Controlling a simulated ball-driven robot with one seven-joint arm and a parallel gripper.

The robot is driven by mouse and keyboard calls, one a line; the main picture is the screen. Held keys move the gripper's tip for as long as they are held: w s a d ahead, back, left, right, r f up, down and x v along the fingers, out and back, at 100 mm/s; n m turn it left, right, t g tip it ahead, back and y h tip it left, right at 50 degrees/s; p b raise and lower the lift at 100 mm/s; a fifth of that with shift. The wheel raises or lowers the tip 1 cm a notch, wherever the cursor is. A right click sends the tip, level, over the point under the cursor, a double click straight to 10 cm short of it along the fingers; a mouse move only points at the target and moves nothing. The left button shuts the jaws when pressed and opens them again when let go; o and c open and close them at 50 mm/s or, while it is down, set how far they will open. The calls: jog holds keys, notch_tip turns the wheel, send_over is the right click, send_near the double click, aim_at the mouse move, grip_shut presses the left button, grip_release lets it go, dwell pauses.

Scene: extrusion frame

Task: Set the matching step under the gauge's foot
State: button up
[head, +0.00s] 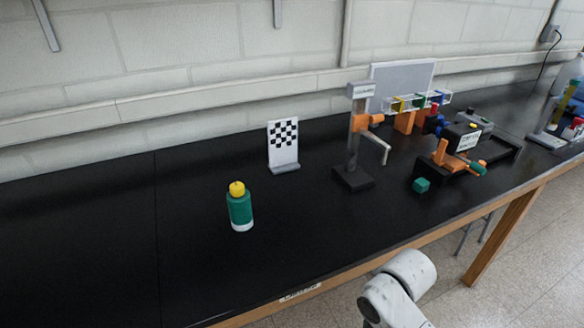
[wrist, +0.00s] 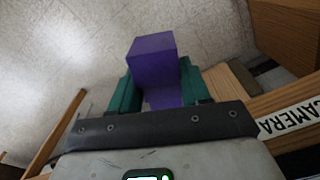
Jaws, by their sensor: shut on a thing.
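My gripper (wrist: 157,84) is shut on a purple block (wrist: 154,52), which sits between its two green fingers in the wrist view. The block's lower part is partly hidden between the fingers. In the head view, what looks like the gauge (head: 356,130) stands upright on a dark base on the black bench. It has a grey post, an orange clamp and a thin grey bent arm (head: 376,145) reaching out to the right and down. I see no block under that arm's end. My gripper and the purple block are outside the head view.
A green bottle with a yellow top (head: 239,207) and a checkered card (head: 284,146) stand left of the gauge. A small green cube (head: 421,185) and an orange-and-black fixture (head: 455,152) are to its right. The wooden bench edge (head: 400,243) runs in front.

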jog(key=s+f, duration=0.3)
jog(key=f, duration=0.1)
jog(key=shift+s, duration=0.3)
jog(key=shift+a+f, duration=0.1)
jog(key=shift+a, duration=0.05)
jog(key=shift+s+f, duration=0.1)
jog(key=shift+s, duration=0.05)
